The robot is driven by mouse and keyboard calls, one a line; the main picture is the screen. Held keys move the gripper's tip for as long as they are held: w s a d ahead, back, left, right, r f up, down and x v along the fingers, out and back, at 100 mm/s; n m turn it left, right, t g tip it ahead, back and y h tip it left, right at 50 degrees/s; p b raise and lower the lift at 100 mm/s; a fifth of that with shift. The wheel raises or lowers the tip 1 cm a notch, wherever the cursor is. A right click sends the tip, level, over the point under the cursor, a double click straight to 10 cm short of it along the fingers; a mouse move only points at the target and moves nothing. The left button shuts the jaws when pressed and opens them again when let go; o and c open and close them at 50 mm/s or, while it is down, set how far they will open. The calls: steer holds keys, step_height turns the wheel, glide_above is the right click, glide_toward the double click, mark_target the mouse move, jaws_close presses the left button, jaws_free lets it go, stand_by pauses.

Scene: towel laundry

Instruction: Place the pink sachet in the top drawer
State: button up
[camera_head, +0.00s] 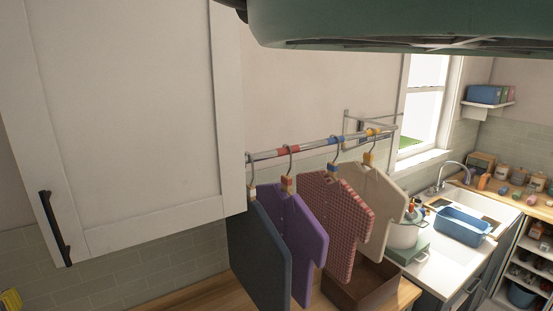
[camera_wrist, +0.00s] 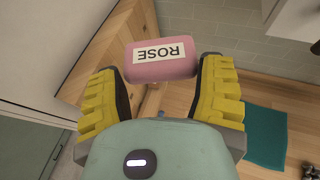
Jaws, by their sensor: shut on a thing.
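The pink sachet (camera_wrist: 161,66) shows in the wrist view with a white label reading ROSE, upside down. My gripper (camera_wrist: 160,83) has its two yellow fingers on either side of the sachet and is shut on it. The sachet sticks out past the fingertips, above a wooden surface. In the head view the sachet does not show; a small yellow piece at the lower left edge may be one of my fingers. I cannot make out the top drawer clearly in either view.
In the wrist view, a teal cloth or mat (camera_wrist: 265,138) lies on the wood to the right. In the head view, a white wall cabinet (camera_head: 130,120) fills the left. Several shirts hang from a rail (camera_head: 320,145); a brown box (camera_head: 365,288) stands beneath.

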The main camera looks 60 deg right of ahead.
steer(key=shift+a, duration=0.1)
stand_by(0.3)
steer(key=w+r, duration=0.5)
steer(key=r, duration=0.6)
steer(key=shift+w, duration=0.2)
steer(key=shift+f, duration=0.1)
